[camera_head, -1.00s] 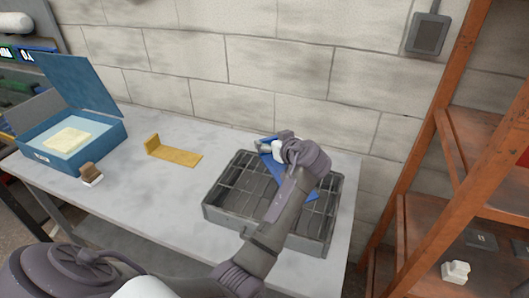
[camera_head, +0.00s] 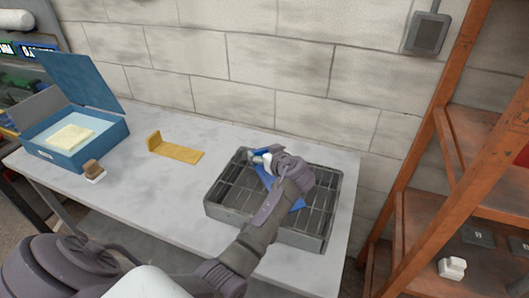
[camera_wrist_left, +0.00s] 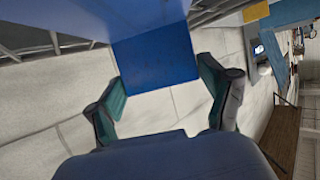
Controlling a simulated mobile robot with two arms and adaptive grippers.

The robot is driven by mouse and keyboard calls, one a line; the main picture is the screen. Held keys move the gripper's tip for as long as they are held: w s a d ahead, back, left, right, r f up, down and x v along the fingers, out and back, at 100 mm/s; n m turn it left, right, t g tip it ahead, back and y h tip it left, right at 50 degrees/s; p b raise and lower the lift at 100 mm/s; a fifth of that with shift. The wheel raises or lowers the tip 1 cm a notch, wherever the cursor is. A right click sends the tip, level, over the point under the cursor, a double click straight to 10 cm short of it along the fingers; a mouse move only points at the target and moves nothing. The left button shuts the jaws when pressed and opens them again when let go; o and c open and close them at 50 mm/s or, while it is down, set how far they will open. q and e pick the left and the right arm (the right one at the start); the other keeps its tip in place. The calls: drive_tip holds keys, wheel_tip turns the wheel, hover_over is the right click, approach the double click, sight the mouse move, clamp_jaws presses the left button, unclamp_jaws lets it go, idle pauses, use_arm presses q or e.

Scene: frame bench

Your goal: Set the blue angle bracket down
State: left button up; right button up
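The blue angle bracket (camera_head: 268,177) shows over the grey slatted tray (camera_head: 223,212) in the head view, partly hidden by my left arm. My left gripper (camera_head: 262,158) is at its far end, above the tray's back left part. In the left wrist view the bracket (camera_wrist_left: 157,60) fills the top middle. I cannot tell whether the bracket touches the tray floor. My right gripper is not in view.
A yellow angle bracket (camera_head: 176,152) lies on the grey bench (camera_head: 135,195). An open blue box (camera_head: 95,147) with a pale yellow block stands at the left, beside a small brown-and-white brush-like item (camera_head: 94,171). An orange shelf rack (camera_head: 415,165) stands right of the bench.

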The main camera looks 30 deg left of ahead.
use_arm(q)
drive_tip(key=shift+o, duration=1.1)
drive_tip(key=shift+d+r, duration=0.15)
drive_tip(key=shift+r, duration=0.05)
drive_tip(key=p+v, duration=0.4)
drive_tip(key=v, duration=0.7)
drive_tip(key=shift+s+d+r, duration=0.1)
drive_tip(key=shift+s+d, duration=0.15)
